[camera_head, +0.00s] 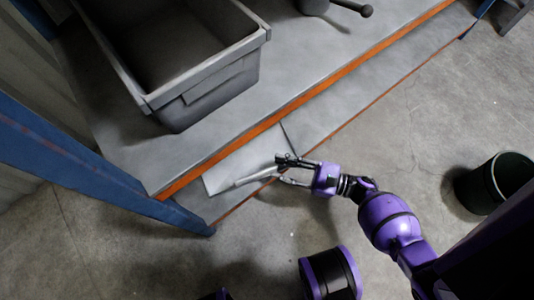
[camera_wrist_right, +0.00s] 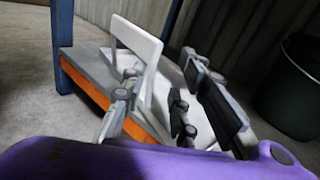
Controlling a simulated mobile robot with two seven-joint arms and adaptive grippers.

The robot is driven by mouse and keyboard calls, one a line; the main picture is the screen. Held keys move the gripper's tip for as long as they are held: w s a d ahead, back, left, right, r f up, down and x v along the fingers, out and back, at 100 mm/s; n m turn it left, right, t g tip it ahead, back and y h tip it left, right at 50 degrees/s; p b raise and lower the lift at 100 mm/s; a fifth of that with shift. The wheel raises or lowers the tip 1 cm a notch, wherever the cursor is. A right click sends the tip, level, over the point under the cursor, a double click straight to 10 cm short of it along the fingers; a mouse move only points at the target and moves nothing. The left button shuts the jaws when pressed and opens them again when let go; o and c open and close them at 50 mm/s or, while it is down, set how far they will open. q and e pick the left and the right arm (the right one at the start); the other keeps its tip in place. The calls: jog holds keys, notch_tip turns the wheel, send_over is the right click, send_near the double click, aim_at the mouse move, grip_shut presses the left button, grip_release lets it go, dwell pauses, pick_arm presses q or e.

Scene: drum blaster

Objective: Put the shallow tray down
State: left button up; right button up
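The shallow tray (camera_head: 245,158) is a pale grey, thin piece on the low step, with a narrow raised rim on its near side. My right gripper (camera_head: 281,168) is at the right end of this rim, its two fingers visibly apart. In the right wrist view the tray's white raised rim (camera_wrist_right: 143,50) stands between the spread fingers (camera_wrist_right: 155,100). A gap shows beside the rim; contact with either finger is hard to tell. The tray's right part is partly hidden by the gripper. My left gripper is not in view.
A large grey bin (camera_head: 215,82) stands on the upper step above the tray. A blue post (camera_head: 90,165) rises at the left. A dark bucket (camera_head: 497,182) stands on the concrete floor (camera_head: 430,110) at the right. The lower step is clear to the tray's right.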

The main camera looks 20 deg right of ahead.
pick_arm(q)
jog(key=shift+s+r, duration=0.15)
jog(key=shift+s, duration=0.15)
pick_arm(e)
jog(key=v, duration=0.6)
jog(key=o, duration=1.9)
jog(key=shift+c, duration=0.2)
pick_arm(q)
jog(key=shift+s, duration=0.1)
pick_arm(e)
jog(key=v, duration=1.2)
